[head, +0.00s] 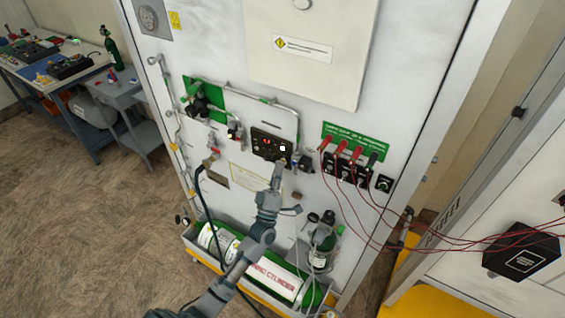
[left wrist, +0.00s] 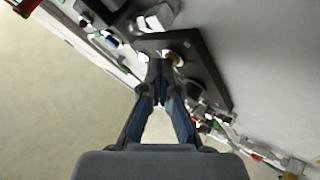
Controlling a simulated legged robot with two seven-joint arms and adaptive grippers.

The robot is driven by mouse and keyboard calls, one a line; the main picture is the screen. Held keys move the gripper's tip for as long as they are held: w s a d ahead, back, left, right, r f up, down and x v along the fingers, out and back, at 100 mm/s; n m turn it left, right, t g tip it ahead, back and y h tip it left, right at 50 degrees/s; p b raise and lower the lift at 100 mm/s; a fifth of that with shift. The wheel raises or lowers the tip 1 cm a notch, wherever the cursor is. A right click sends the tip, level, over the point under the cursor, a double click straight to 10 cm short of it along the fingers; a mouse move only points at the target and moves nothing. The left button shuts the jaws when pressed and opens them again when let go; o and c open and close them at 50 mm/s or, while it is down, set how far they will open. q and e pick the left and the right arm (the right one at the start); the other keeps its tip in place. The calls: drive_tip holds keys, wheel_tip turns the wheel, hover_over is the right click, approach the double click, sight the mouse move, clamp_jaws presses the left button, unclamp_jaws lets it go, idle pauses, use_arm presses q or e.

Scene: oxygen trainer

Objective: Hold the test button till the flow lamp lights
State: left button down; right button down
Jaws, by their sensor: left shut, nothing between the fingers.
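A dark control panel (head: 258,141) with red lit digits is on the white trainer wall. A bright white spot (head: 283,148) shows on its right part; I cannot tell whether it is the flow lamp. My left gripper (head: 279,164) is at the panel's lower right edge, shut and empty. My right gripper is not in view.
Red leads (head: 345,205) run from the sockets right of the panel to a black box (head: 521,252). Pipes and valves (head: 205,105) are to the left. A green cylinder (head: 262,273) lies in a tray below. A workbench (head: 60,75) stands far left, with open floor before it.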

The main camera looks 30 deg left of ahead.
use_arm(q)
drive_tip(key=shift+s, duration=0.1)
idle(0.5)
drive_tip(key=shift+s+a+p, duration=0.1)
drive_tip(key=shift+s+p, duration=0.2)
drive_tip(key=shift+s, duration=0.35)
drive_tip(key=s, duration=0.1)
drive_tip(key=s+p, duration=0.1)
drive_tip(key=s, duration=0.3)
drive_tip(key=shift+a, duration=0.25)
